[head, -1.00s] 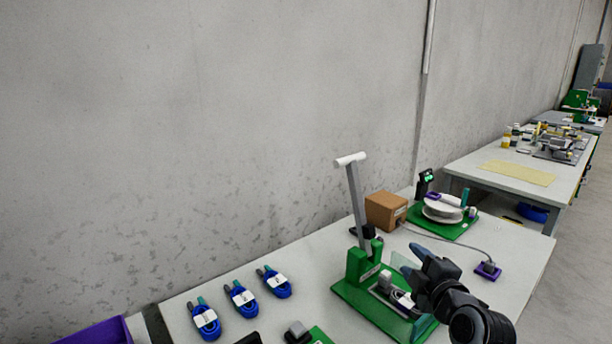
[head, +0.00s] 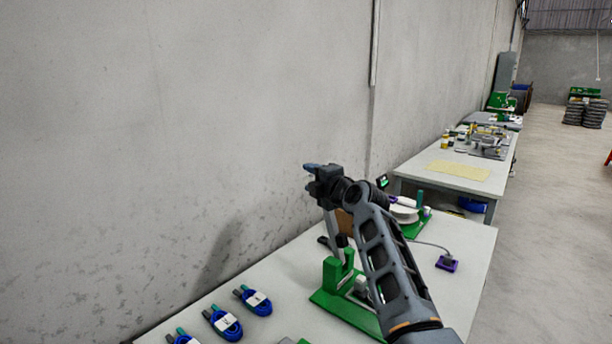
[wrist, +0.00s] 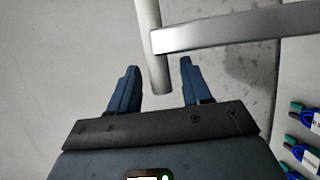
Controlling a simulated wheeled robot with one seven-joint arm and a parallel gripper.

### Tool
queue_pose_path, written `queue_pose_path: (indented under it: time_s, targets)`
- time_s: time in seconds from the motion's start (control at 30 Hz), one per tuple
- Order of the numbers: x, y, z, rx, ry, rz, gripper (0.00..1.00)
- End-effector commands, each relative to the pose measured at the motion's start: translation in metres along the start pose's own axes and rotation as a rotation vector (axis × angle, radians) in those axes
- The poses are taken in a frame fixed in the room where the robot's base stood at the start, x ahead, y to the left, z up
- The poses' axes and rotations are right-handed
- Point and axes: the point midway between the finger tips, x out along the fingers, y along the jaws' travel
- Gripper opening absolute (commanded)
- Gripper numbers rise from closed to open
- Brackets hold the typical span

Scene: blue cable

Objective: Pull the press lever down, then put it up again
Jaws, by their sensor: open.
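The green press (head: 332,278) stands on the table. Its grey lever (head: 332,224) rises from it and is up. The lever's top is hidden behind my gripper in the head view. In the wrist view the grey lever arm (wrist: 235,28) runs in from the right to the white crossbar handle (wrist: 148,20). My gripper (head: 311,174) is at the lever's top. Its two blue fingers are open, and in the wrist view (wrist: 159,65) the handle's end lies between them, with a gap visible on each side.
Several coiled blue cables with white labels (head: 222,322) lie on the table (head: 225,290) left of the press. Behind my arm are a brown box (head: 345,222), partly hidden, and a white reel (head: 404,214).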

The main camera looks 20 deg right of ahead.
Motion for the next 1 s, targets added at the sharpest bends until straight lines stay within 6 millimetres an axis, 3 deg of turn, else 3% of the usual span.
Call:
queue_pose_path:
  time_s: [0.3,0.7,1.0]
  targets:
    - [0.027,0.0,-0.001,0.001,0.001,0.0,0.48]
    - [0.03,0.0,-0.001,-0.001,0.001,0.0,0.48]
    - [0.03,0.0,-0.001,0.0,0.0,0.0,0.19]
